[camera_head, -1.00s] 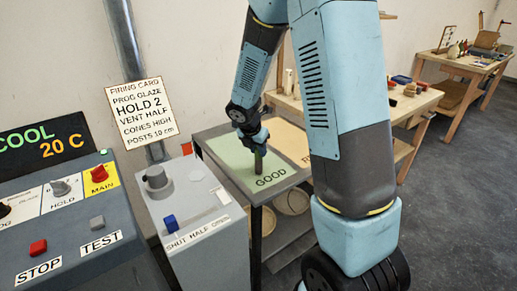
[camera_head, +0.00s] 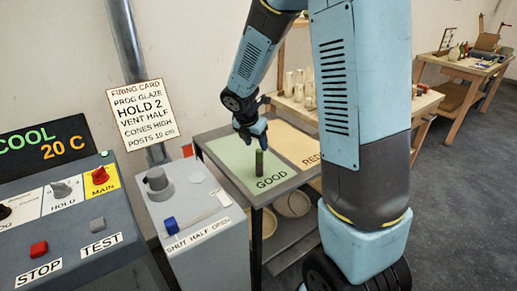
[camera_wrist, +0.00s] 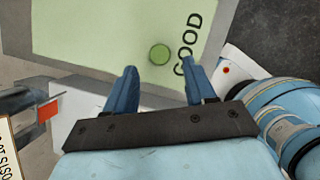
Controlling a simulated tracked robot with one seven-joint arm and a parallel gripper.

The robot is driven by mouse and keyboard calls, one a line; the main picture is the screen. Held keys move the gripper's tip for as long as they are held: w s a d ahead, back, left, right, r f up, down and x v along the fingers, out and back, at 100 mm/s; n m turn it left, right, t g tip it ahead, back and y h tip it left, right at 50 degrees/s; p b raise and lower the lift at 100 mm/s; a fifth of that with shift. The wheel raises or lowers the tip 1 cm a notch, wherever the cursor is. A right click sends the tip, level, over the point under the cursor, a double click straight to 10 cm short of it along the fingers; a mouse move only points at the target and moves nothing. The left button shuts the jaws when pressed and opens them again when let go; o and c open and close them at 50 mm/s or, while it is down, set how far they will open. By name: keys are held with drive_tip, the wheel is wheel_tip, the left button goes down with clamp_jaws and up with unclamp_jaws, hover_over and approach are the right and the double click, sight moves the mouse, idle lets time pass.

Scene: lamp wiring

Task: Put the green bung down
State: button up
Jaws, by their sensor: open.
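The green bung (camera_head: 259,163) stands upright on the green GOOD area (camera_head: 228,152) of the grey table, just behind the word GOOD. In the wrist view the bung (camera_wrist: 160,54) shows from above as a round green top, with bare green surface around it. My gripper (camera_head: 250,137) is above the bung, open and empty. In the wrist view my gripper's two blue fingers (camera_wrist: 163,80) are spread apart, and the bung lies beyond their tips, clear of both.
A tan RED area (camera_head: 297,143) lies right of the green one. A grey control box (camera_head: 195,205) with a knob and blue button stands left of the table. The COOL panel (camera_head: 65,215) is farther left. A wooden bench (camera_head: 320,110) with pale pieces is behind.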

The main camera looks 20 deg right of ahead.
drive_tip(key=s+d+r+m+y, duration=0.1)
drive_tip(key=s+d+r+m, duration=0.1)
drive_tip(key=s+r+m, duration=1.35)
drive_tip(key=s+r+m+t+y, duration=0.2)
drive_tip(key=s+r+m, duration=0.3)
drive_tip(key=s+m, duration=0.6)
drive_tip(key=shift+s+r+t, duration=0.15)
drive_tip(key=shift+s+t, duration=0.05)
drive_tip(key=shift+t, duration=0.1)
drive_tip(key=shift+c, duration=0.4)
drive_tip(key=shift+c, duration=0.8)
